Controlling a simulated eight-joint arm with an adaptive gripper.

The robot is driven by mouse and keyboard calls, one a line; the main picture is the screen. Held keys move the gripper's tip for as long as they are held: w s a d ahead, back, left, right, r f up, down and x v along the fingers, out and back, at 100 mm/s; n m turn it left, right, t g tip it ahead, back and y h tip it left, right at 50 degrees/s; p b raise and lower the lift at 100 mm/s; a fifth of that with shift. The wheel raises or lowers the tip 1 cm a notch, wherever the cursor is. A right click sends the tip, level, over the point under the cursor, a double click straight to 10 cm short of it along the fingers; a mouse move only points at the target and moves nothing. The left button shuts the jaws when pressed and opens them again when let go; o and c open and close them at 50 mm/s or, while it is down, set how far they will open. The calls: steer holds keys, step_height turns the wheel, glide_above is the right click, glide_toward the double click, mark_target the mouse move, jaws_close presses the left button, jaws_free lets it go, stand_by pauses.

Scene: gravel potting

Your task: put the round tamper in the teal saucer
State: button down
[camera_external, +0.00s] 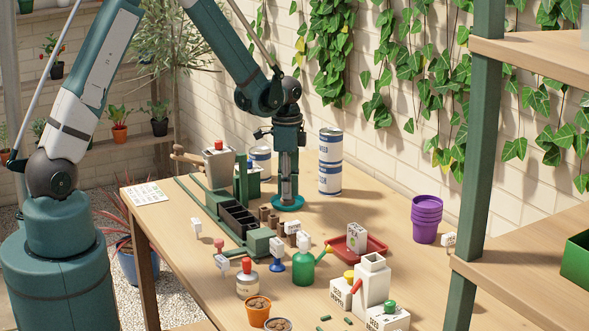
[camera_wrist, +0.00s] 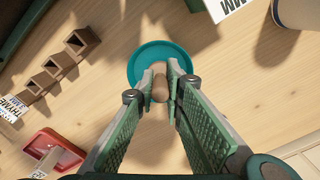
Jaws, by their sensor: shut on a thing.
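The teal saucer (camera_external: 275,203) lies flat on the wooden table in front of the blue-and-white cans. It also shows in the wrist view (camera_wrist: 163,50), just beyond my fingertips. My gripper (camera_external: 288,196) points straight down over the saucer. In the wrist view my gripper (camera_wrist: 160,85) is shut on the brown, rounded handle of the round tamper (camera_wrist: 160,90). The tamper's lower end is hidden by its handle and my fingers. I cannot tell whether it touches the saucer.
Blue-and-white cans (camera_external: 330,176) stand close behind the saucer. Brown square pots (camera_external: 270,219) and a dark seed tray (camera_external: 237,217) are at its front left. A red tray (camera_external: 336,250) and green watering can (camera_external: 304,269) are nearer. Purple pots (camera_external: 426,220) stand right, with clear table between.

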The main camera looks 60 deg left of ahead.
steer(key=shift+f, duration=0.2)
steer(key=c, duration=2.4)
jaws_free()
steer(key=shift+r, duration=0.25)
step_height(320, 180, up, 12)
steer(key=shift+f+p, duration=0.1)
steer(key=shift+p, duration=0.55)
